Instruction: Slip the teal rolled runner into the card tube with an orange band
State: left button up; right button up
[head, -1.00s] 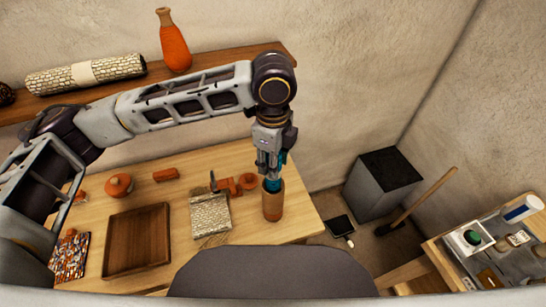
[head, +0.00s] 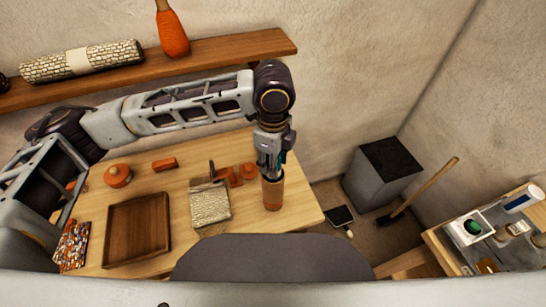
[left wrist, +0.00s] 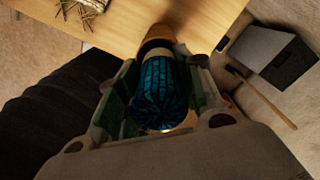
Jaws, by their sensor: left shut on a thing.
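The brown card tube (head: 272,195) stands upright near the right end of the wooden table. My left gripper (head: 270,168) points down at its mouth, shut on the teal rolled runner (head: 283,157). Only a sliver of teal shows in the head view; the gripper hides the rest. In the left wrist view, the runner (left wrist: 162,92) lies between the fingers (left wrist: 162,85), with the tube rim (left wrist: 157,38) just past it. The runner's far end is hidden at the tube, and I cannot tell how deep it sits. My right gripper is not in view.
A woven cream mat (head: 210,204), an empty wooden tray (head: 137,227) and orange pieces (head: 227,174) share the table (head: 235,151). A shelf (head: 190,65) behind holds a rolled cream runner (head: 82,62) and an orange bottle (head: 172,35). A second table stands far right.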

pick_arm(q)
jog(key=shift+f+b, duration=0.3)
jog(key=shift+f, duration=1.35)
jog(key=shift+s+a+f, duration=0.1)
jog(key=shift+s+f, duration=0.1)
jog(key=shift+f, duration=0.3)
jog(key=shift+s+a+f, duration=0.1)
jog(key=shift+s+f, duration=0.1)
jog(key=shift+f, duration=0.45)
grip_shut()
jog(key=o, duration=1)
grip_release()
jog(key=shift+o, duration=1.4)
jog(key=shift+w+d+f, duration=0.1)
jog(key=shift+w+d, duration=0.05)
jog(key=shift+w, duration=0.1)
jog(key=shift+w+f, duration=0.1)
jog(key=shift+w, duration=0.1)
jog(key=shift+s+r, duration=0.15)
jog(key=shift+r, duration=0.1)
